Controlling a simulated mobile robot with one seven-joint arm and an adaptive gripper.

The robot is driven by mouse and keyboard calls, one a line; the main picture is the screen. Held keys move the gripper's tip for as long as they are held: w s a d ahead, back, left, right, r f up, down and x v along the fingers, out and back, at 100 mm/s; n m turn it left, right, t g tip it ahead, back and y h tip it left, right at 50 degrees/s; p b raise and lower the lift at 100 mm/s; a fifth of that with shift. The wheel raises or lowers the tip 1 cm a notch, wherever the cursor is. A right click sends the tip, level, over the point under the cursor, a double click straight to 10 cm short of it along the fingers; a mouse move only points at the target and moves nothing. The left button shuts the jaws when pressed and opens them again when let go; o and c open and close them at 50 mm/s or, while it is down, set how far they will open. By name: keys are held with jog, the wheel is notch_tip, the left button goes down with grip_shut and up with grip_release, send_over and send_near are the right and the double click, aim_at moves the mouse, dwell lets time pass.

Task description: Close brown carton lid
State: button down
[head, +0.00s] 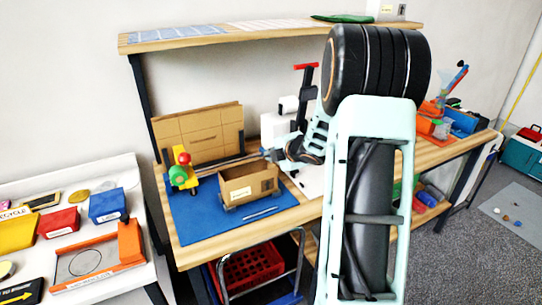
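The brown carton (249,189) stands upright on the blue mat (212,220) on the workbench. Its top looks open, with a dark inside showing; the lid cannot be made out clearly at this size. My arm reaches over the bench from the right, and my gripper (274,156) is just behind and above the carton's right rear corner. It appears apart from the carton, but contact cannot be ruled out. The fingers are small and partly hidden by the wrist, so their opening does not show.
Flat brown cartons (200,132) stand in a rack behind the mat. A yellow-green-red toy or dispenser (182,172) stands left of the carton. A pale stick (261,214) lies before it. A shelf (190,39) runs overhead. The mat's front left is clear.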

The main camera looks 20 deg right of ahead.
dwell(0.6)
jog(key=c, duration=2.2)
grip_release()
jog(key=v, duration=1.2)
